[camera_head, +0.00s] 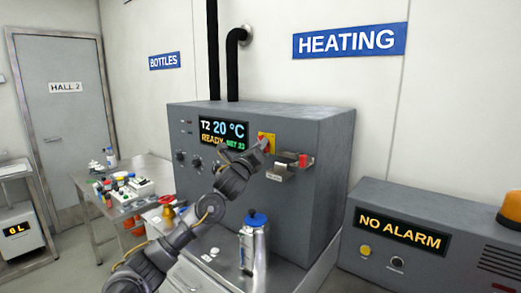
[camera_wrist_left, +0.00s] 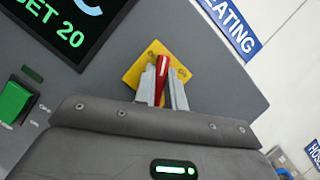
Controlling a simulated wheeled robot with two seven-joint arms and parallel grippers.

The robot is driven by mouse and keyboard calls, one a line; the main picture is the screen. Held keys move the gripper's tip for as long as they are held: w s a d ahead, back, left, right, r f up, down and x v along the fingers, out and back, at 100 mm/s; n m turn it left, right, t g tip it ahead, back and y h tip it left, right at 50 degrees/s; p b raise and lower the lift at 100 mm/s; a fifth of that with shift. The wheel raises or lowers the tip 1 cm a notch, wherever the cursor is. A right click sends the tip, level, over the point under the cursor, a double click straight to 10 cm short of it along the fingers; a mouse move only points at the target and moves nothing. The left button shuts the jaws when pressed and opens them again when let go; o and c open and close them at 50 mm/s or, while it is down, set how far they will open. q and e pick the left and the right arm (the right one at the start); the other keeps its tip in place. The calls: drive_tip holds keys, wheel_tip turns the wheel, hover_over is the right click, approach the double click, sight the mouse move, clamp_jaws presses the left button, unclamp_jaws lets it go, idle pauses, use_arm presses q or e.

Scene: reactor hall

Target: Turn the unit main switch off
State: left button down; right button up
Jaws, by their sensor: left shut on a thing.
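The main switch is a red handle on a yellow plate (camera_head: 271,138) on the front of the grey heating unit (camera_head: 335,135). In the left wrist view the yellow plate (camera_wrist_left: 133,73) looks tilted, and the red handle (camera_wrist_left: 162,68) stands between my two fingers. My left gripper (camera_head: 262,146) is shut on the red handle; it also shows in the left wrist view (camera_wrist_left: 161,90). The fingers hide part of the handle and plate. The unit's display (camera_head: 223,133) reads T2 20 °C, READY and SET 20. My right gripper is not in view.
A metal bracket with a red part (camera_head: 305,161) juts out right of the switch. A blue-topped metal flask (camera_head: 255,245) stands below. A green button (camera_wrist_left: 13,101) shows in the wrist view. A NO ALARM box (camera_head: 402,232) is at right, a cluttered side table (camera_head: 150,207) at left.

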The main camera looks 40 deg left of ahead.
use_arm(q)
drive_tip(key=shift+n+g+y+p, duration=0.4)
drive_tip(key=shift+n+g+p, duration=0.55)
drive_tip(key=shift+n, duration=1.3)
drive_tip(key=shift+n+g+y+p, duration=0.55)
drive_tip(key=shift+n+p, duration=0.6)
drive_tip(key=shift+n, duration=1.15)
drive_tip(key=shift+n+g+y+p, duration=0.25)
drive_tip(key=shift+n+g+p, duration=0.75)
drive_tip(key=shift+n, duration=1.25)
drive_tip(key=c, duration=1.5)
unclamp_jaws()
drive_tip(key=shift+o, duration=0.2)
